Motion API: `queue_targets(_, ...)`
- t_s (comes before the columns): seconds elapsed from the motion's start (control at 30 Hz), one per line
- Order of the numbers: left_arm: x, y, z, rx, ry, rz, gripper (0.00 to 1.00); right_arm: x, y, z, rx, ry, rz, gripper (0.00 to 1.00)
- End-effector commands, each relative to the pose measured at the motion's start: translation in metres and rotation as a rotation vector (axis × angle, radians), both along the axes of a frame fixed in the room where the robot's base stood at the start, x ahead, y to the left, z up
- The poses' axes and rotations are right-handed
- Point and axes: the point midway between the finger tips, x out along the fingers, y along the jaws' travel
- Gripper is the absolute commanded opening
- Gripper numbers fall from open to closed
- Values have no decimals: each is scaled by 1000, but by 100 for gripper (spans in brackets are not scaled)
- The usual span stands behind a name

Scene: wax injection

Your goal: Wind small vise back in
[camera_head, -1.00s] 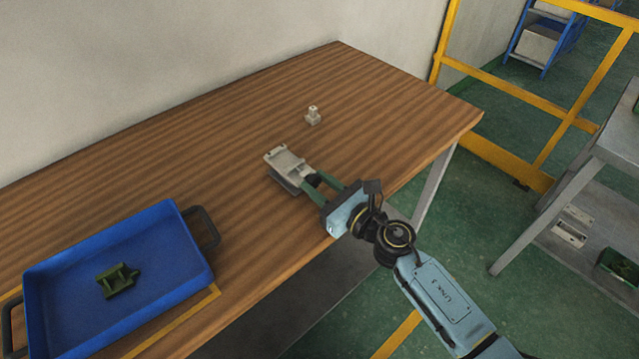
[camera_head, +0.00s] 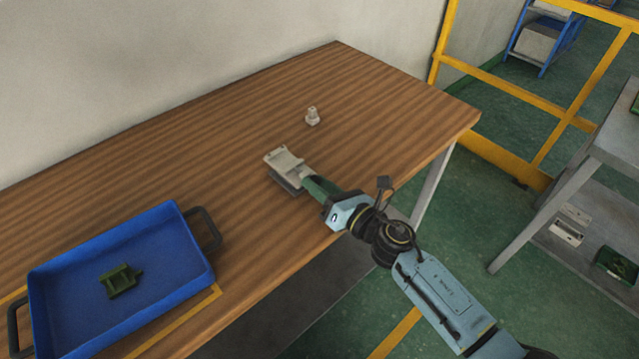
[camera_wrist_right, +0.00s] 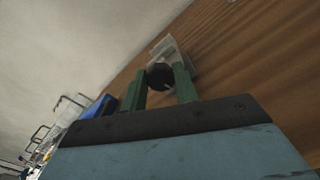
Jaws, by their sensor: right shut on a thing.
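The small vise (camera_head: 286,165) is a light grey metal block on the wooden table, near its front edge. It also shows in the right wrist view (camera_wrist_right: 168,48). My right gripper (camera_head: 308,182) reaches it from the front edge side. Its green fingers are shut on the vise's dark round knob (camera_wrist_right: 160,76), which sits between the fingertips in the wrist view. In the head view the fingers hide the knob. My left gripper is not in view.
A small pale metal part (camera_head: 312,117) stands on the table behind the vise. A blue tray (camera_head: 190,262) with a green part (camera_head: 120,281) lies at the left. A yellow rail (camera_head: 510,97) and a grey shelf table (camera_head: 560,190) stand at the right. The table's middle is mostly bare.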

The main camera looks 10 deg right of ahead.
Motion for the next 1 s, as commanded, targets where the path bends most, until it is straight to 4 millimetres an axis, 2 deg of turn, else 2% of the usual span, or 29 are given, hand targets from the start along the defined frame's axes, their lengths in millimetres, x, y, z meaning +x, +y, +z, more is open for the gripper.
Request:
queue_targets(0.5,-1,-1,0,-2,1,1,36,0,0,-1,20,17,0,7)
queue_targets(0.53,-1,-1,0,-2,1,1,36,0,0,-1,20,17,0,31)
queue_targets(0.7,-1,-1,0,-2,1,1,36,0,0,-1,19,16,0,52)
queue_targets(1.0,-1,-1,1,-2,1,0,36,-1,-1,0,19,16,0,52)
